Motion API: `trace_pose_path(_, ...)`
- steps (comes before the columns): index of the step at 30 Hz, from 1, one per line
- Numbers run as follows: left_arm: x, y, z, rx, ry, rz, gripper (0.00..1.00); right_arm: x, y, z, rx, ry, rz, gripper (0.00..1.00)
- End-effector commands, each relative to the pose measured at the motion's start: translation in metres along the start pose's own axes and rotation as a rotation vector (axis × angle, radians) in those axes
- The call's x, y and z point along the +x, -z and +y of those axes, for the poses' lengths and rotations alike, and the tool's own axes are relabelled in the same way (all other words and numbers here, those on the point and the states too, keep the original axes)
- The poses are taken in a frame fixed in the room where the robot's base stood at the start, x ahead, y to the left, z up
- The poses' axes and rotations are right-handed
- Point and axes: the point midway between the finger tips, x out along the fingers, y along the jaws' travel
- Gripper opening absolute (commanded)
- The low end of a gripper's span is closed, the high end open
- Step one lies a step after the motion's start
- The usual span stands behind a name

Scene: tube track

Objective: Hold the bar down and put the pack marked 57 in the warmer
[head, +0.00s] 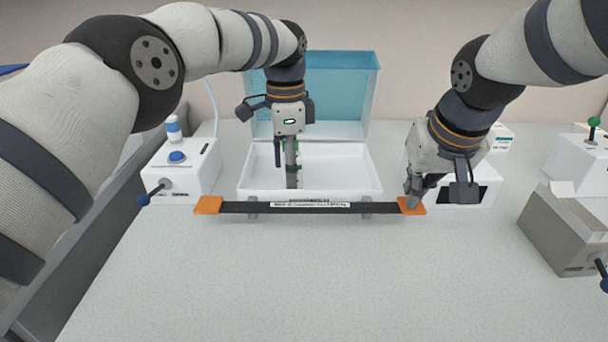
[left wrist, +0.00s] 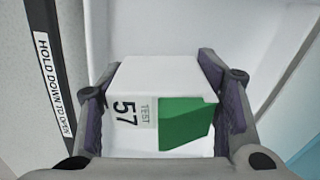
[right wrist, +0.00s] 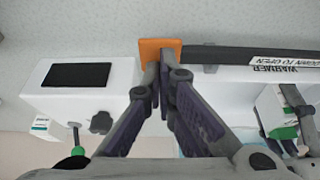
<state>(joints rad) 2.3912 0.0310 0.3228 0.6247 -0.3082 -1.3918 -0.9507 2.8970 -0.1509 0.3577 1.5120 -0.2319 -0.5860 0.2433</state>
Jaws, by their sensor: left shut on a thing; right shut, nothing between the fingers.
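The warmer (head: 345,187) is a white open bin with a clear teal lid (head: 345,85) standing raised behind it. Its black bar (head: 235,208) runs along the front, with orange ends and a label reading "hold down to open". My right gripper (head: 412,198) is shut and empty, its fingertips (right wrist: 160,80) against the bar's right orange end (right wrist: 160,46). My left gripper (head: 292,178) points down into the warmer. It is shut on a white and green pack (left wrist: 150,75) marked "TEST 57". I cannot tell whether the pack touches the warmer's floor.
A white box with a blue button (head: 177,157) and a blue-knobbed lever stands left of the warmer. A white box with a black panel (right wrist: 78,75) stands to its right. The table in front of the bar is clear.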

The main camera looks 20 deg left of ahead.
Motion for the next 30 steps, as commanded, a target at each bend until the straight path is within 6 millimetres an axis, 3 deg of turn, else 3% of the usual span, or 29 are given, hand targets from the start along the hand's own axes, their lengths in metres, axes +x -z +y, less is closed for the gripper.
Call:
trace_pose_path(10,0.0053,0.0002,0.0001,0.000,0.000,0.000,0.28,0.0008,-0.0010,0.0000,0.000,0.000,-0.003,0.00)
trace_pose_path(11,0.0053,0.0003,0.0001,0.000,0.000,0.000,0.65,0.0008,-0.0010,0.0000,0.000,0.000,-0.003,0.00)
trace_pose_path(13,0.0053,0.0003,0.0001,0.000,0.000,0.000,0.80,0.0008,-0.0010,0.0000,0.000,0.000,-0.003,0.00)
trace_pose_path(30,0.0054,0.0002,0.0006,0.000,-0.002,0.000,0.81,0.0007,-0.0007,0.0000,0.000,0.000,-0.002,0.00)
